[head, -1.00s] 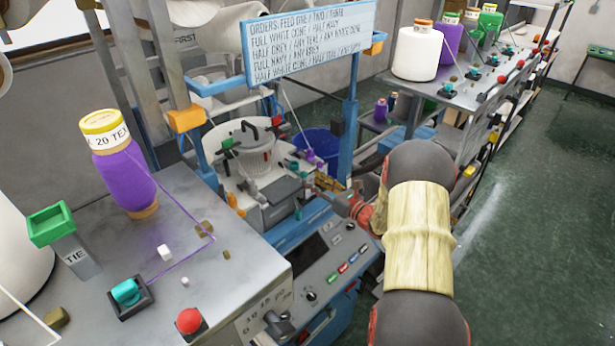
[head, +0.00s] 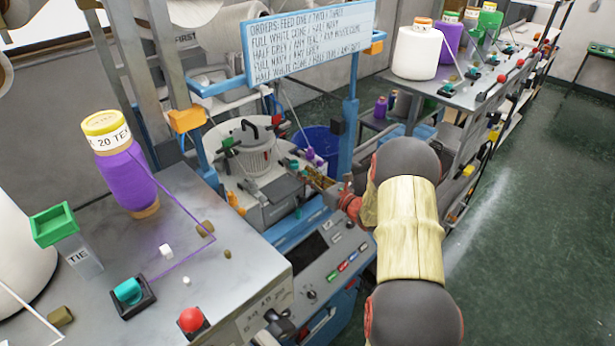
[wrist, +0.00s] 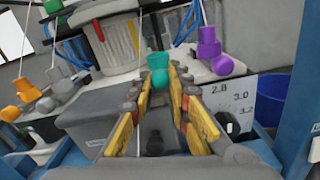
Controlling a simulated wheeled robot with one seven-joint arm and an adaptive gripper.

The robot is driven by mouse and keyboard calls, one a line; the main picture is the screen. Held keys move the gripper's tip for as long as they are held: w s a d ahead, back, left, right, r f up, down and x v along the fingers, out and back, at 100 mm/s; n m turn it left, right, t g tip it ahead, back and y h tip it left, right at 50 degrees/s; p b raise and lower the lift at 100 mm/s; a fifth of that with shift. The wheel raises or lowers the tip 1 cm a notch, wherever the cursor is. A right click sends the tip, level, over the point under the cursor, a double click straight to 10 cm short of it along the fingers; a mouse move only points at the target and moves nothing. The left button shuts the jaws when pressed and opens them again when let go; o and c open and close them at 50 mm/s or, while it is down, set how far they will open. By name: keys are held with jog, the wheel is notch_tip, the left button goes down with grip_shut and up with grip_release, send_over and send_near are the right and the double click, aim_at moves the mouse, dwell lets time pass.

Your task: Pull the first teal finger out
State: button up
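A teal finger (wrist: 158,64) stands up on the machine top in the wrist view, straight ahead between my fingertips. A small teal piece (head: 293,165) shows near my gripper in the head view. My gripper (wrist: 157,88) has its two yellow-padded fingers apart, one on each side of the teal finger's lower part. I see no clear contact, and I cannot tell how deep the finger sits between the pads. In the head view my gripper (head: 317,178) is small and partly hidden among the machine parts.
A purple finger (wrist: 210,50) stands to the right, and orange pieces (wrist: 55,80) stand to the left. A grey box (wrist: 85,115) lies below left. A blue bin (head: 318,146) is behind the machine. A blue post (head: 347,140) rises close to the right of my gripper.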

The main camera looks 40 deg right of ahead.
grip_shut()
dwell(0.4)
jog(key=s, duration=0.3)
jog(key=shift+d+f+b, duration=0.1)
jog(key=shift+d+b, duration=0.15)
jog(key=shift+b, duration=0.05)
jog(key=shift+o, duration=1.6)
grip_release()
jog(key=shift+o, duration=1.3)
jog(key=shift+s+d, duration=0.15)
jog(key=shift+s, duration=0.05)
jog(key=shift+w, duration=0.1)
